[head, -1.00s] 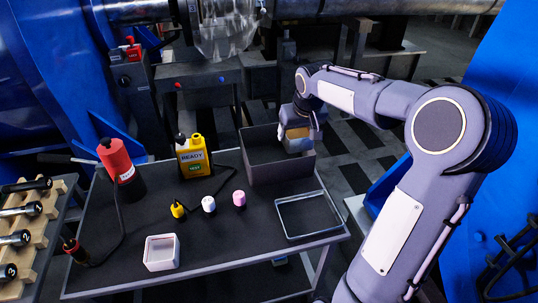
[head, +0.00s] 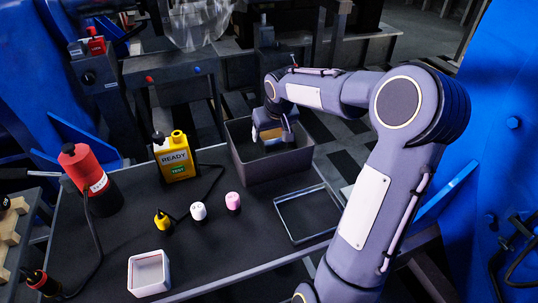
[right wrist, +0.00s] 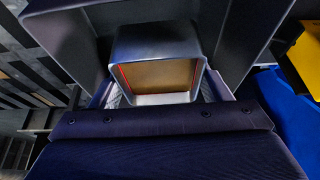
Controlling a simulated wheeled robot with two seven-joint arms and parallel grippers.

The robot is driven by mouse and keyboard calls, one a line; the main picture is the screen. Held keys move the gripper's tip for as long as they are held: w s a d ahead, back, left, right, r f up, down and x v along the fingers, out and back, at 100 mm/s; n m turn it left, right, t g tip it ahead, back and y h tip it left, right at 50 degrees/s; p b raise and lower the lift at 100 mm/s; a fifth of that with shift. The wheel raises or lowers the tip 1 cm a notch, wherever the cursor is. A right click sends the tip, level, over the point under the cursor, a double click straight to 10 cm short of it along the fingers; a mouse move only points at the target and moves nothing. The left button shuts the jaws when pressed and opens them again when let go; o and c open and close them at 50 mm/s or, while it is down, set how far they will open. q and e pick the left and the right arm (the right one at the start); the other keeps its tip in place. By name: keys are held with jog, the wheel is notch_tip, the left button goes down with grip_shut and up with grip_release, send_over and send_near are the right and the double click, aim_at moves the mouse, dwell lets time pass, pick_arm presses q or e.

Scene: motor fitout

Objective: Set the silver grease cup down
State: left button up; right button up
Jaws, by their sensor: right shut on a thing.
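The silver grease cup (right wrist: 157,45) is a squarish, open cup with a silver wall, a tan inside and a thin red line. My right gripper (right wrist: 158,96) is shut on it, one finger on each side. In the head view the right gripper (head: 270,138) points down at the open dark grey bin (head: 285,166) at the back of the table, and the cup is mostly hidden there. The bin's walls surround the cup in the right wrist view. I cannot tell whether the cup touches the bin's floor. My left gripper is not in view.
On the dark table (head: 235,248) stand a yellow bottle (head: 175,157), a red-topped canister (head: 88,180), small yellow (head: 162,221), white (head: 198,211) and pink (head: 233,202) pieces, a white square container (head: 149,273) and an empty shallow tray (head: 307,214). The front middle is clear.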

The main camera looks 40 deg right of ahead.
aim_at(271, 151)
notch_tip(271, 151, down, 7)
jog(key=shift+f+b, duration=0.2)
jog(key=shift+b, duration=0.9)
jog(key=shift+f, duration=0.1)
jog(key=o, duration=1)
jog(key=shift+c, duration=0.2)
jog(key=shift+r, duration=0.2)
jog(key=p+v, duration=0.3)
jog(key=v, duration=0.8)
jog(key=s+a+n+t+y, duration=0.1)
jog(key=s+a+y, duration=0.4)
jog(key=s+a, duration=1.5)
jog(key=shift+s+f+n+p, duration=0.3)
jog(key=shift+s+n, duration=0.2)
jog(key=shift+s, duration=0.1)
